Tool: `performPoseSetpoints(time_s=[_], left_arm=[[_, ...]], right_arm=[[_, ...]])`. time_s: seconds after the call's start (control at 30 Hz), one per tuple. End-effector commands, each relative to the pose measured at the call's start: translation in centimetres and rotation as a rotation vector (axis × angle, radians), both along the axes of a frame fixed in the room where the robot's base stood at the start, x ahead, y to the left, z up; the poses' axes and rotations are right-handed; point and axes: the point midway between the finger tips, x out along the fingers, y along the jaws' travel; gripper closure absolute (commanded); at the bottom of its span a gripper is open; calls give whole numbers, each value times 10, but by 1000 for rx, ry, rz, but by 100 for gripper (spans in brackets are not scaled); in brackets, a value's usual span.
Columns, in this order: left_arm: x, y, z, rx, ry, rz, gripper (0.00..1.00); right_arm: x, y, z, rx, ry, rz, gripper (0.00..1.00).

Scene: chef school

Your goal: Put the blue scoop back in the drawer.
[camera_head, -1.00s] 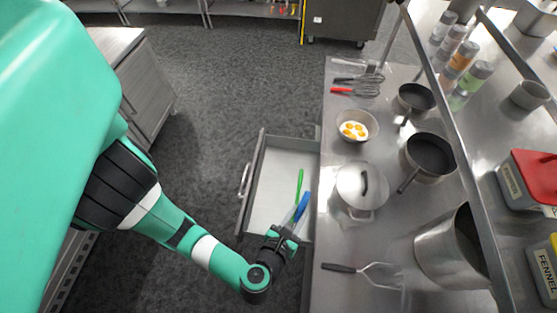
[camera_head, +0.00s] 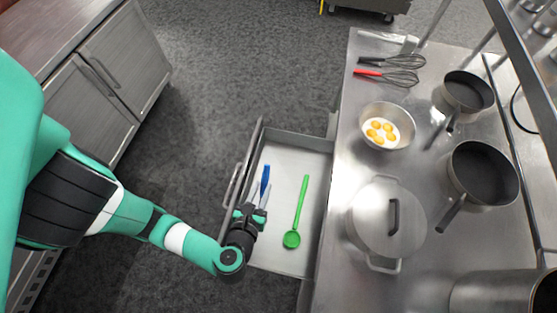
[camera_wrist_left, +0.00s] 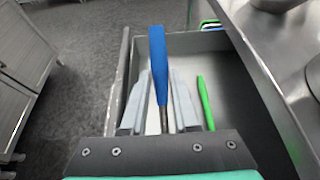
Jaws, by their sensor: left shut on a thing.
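The blue scoop (camera_head: 265,178) shows mainly as its blue handle, which points away from my left gripper (camera_head: 257,200). The gripper is shut on the scoop, at or over the left part of the open drawer (camera_head: 283,170). In the left wrist view the blue handle (camera_wrist_left: 158,65) rises between the fingers (camera_wrist_left: 158,100), with a thin metal shaft below it. The scoop's head is hidden by the gripper. I cannot tell whether the scoop touches the drawer floor. My right gripper is not in view.
A green spoon (camera_head: 301,205) lies in the drawer to the right of my left gripper. The steel counter (camera_head: 345,150) beside the drawer bears a lidded pot (camera_head: 380,225), a bowl of eggs (camera_head: 370,115), pans and whisks. Drawer floor is free at the far end.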

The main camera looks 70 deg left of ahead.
Motion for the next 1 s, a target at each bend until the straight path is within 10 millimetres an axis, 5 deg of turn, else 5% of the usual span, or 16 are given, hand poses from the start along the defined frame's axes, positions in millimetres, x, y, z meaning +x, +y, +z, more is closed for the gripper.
performPoseSetpoints(time_s=[0.17, 0.47, 0.6, 1.0], left_arm=[[11, 16, -8, 1, 2, 9, 100], [58, 72, -42, -1, 0, 13, 100], [75, 90, -75, 1, 2, 7, 100], [92, 109, -104, 0, 0, 3, 100]], right_arm=[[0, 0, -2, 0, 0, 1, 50], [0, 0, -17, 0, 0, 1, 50], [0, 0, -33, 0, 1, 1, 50], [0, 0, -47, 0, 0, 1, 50]])
